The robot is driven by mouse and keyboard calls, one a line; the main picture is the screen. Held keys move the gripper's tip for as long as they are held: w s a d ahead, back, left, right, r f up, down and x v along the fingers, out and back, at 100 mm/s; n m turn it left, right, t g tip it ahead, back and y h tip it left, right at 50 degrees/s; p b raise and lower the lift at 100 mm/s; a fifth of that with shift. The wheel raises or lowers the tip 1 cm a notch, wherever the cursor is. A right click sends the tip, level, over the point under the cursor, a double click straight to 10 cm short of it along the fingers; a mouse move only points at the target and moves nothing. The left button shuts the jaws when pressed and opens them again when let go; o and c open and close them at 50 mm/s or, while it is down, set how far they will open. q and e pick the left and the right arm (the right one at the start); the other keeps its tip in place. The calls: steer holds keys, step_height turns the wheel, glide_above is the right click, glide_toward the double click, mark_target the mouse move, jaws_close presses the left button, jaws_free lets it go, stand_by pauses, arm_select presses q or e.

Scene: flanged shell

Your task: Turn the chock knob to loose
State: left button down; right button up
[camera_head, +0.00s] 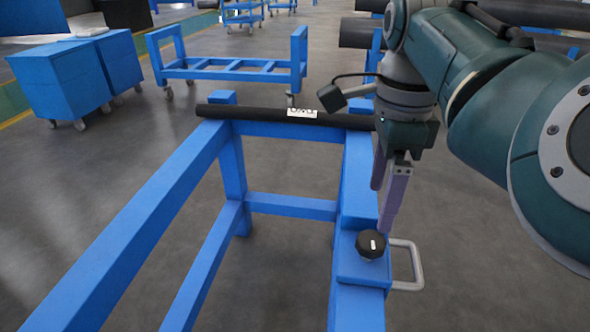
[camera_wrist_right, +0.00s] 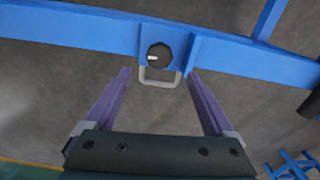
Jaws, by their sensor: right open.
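The chock knob (camera_head: 371,244) is a round black knob with a white mark, on a blue block on the right rail of the blue stand. It also shows in the right wrist view (camera_wrist_right: 158,56), above and between the fingertips, with its white mark on its left side. My right gripper (camera_head: 386,208) is over the rail near the knob, apart from it. In the right wrist view my right gripper (camera_wrist_right: 158,72) is open and empty, its two purple fingers spread wide. My left gripper is not in view.
A grey metal handle (camera_head: 412,266) sticks out to the right of the knob block. A black bar with a white label (camera_head: 302,112) lies across the stand's far end. Blue cabinets (camera_head: 60,78) and a blue cart (camera_head: 230,68) stand farther back. Grey floor lies around the stand.

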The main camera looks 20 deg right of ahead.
mark_target(372, 239)
step_height(372, 239, down, 9)
steer(key=b, duration=0.3)
steer(key=shift+s+d+r+b, duration=0.1)
steer(key=shift+r+b, duration=0.05)
steer(key=shift+b, duration=0.2)
steer(key=c, duration=1.4)
